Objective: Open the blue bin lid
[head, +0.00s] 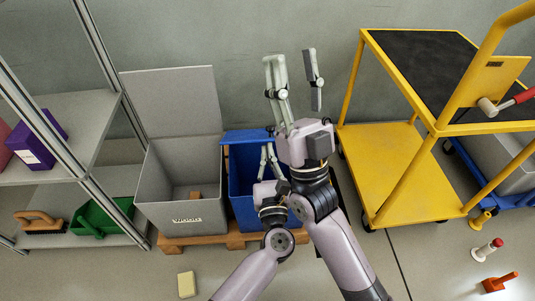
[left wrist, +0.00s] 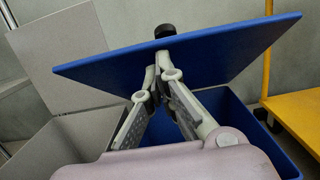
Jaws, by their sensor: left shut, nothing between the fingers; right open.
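The blue bin (head: 243,213) stands on a wooden pallet, partly hidden by my arms. Its blue lid (head: 240,137) is raised and shows nearly edge-on as a strip at the bin's back. In the left wrist view the lid (left wrist: 240,45) is a tilted plate above the bin (left wrist: 248,118), with a black knob (left wrist: 165,30) showing beyond its upper edge. My left gripper (head: 267,149) is shut and empty, over the bin. Its fingertips (left wrist: 162,65) overlap the lid's face; contact is unclear. My right gripper (head: 293,68) is open and empty, higher up and right of the lid.
A grey bin (head: 183,210) with its lid (head: 172,102) standing open is left of the blue bin on the pallet (head: 195,240). A shelf rack (head: 103,140) stands at left, a yellow cart (head: 385,165) at right. A yellow block (head: 186,284) lies on the floor in front.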

